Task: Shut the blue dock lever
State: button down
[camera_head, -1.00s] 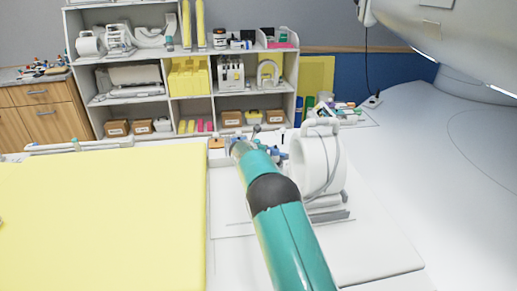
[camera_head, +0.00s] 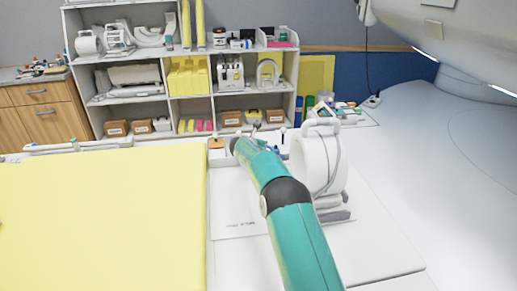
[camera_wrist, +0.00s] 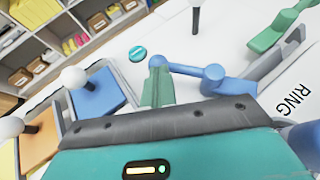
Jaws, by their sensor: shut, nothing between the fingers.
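The blue dock lever (camera_wrist: 190,69) shows in the wrist view just ahead of my gripper. Its round end lies beside my fingertips, and its arm runs right to a thicker blue joint. It stands out at an angle from the grey bar on its right. My gripper (camera_wrist: 158,82) has its green fingers together, with nothing between them. I cannot tell whether they touch the lever's round end. In the head view, my gripper (camera_head: 240,147) is beyond my teal arm, left of the white ring, and the lever is mostly hidden there.
A green lever (camera_wrist: 272,38) is at the upper right of the wrist view. A blue block (camera_wrist: 97,97) and an orange block (camera_wrist: 38,148), both with white knobs, are on the left. The white ring (camera_head: 318,165) stands right of my arm, and the yellow pad (camera_head: 100,220) lies left.

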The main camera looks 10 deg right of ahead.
jog(key=shift+w+d+f, duration=0.1)
jog(key=shift+w+d, duration=0.25)
jog(key=shift+w, duration=0.2)
jog(key=shift+w+d, duration=0.3)
jog(key=shift+w, duration=0.2)
jog(key=shift+w+d, duration=0.4)
jog(key=shift+d, duration=0.15)
jog(key=shift+r, duration=0.2)
jog(key=shift+s+a+r, duration=0.3)
jog(key=shift+s+a, duration=0.05)
jog(key=shift+s, duration=0.05)
jog(key=v, duration=1.2)
jog(key=shift+s, duration=0.3)
jog(key=shift+r, duration=0.1)
